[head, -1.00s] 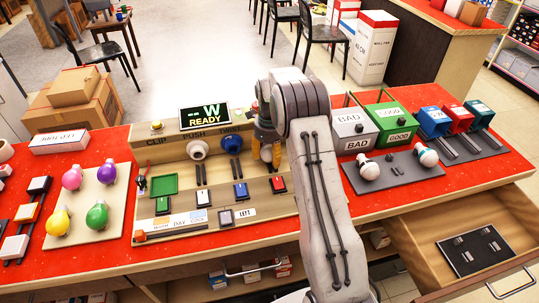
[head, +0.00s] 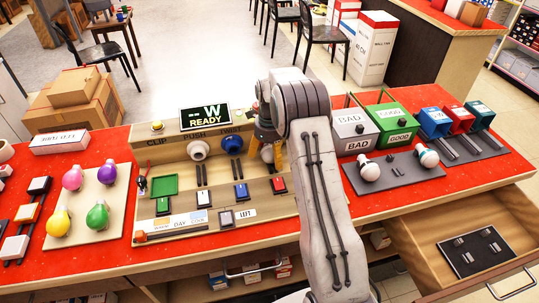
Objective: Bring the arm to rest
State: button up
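My arm (head: 326,205) rises from the bottom of the head view and bends over the counter at its elbow. My gripper (head: 273,155) hangs behind the elbow, over the right part of the beige test station (head: 215,222). Its yellow-orange fingers show only in part, and the arm hides the rest. I cannot tell whether it is open or shut, or whether it holds anything.
A screen (head: 205,116) reads "-- W READY". Coloured bulbs stand on a beige board (head: 117,218) at left. BAD (head: 353,130) and GOOD (head: 391,123) boxes stand at right, behind two bulbs on a grey mat (head: 398,178). An open drawer (head: 425,235) juts out at lower right.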

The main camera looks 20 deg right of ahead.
jog(key=c, duration=1.2)
jog(key=o, duration=1.3)
jog(key=shift+o, duration=0.2)
jog(key=c, duration=1.3)
jog(key=o, duration=1.3)
jog(key=shift+c, duration=0.2)
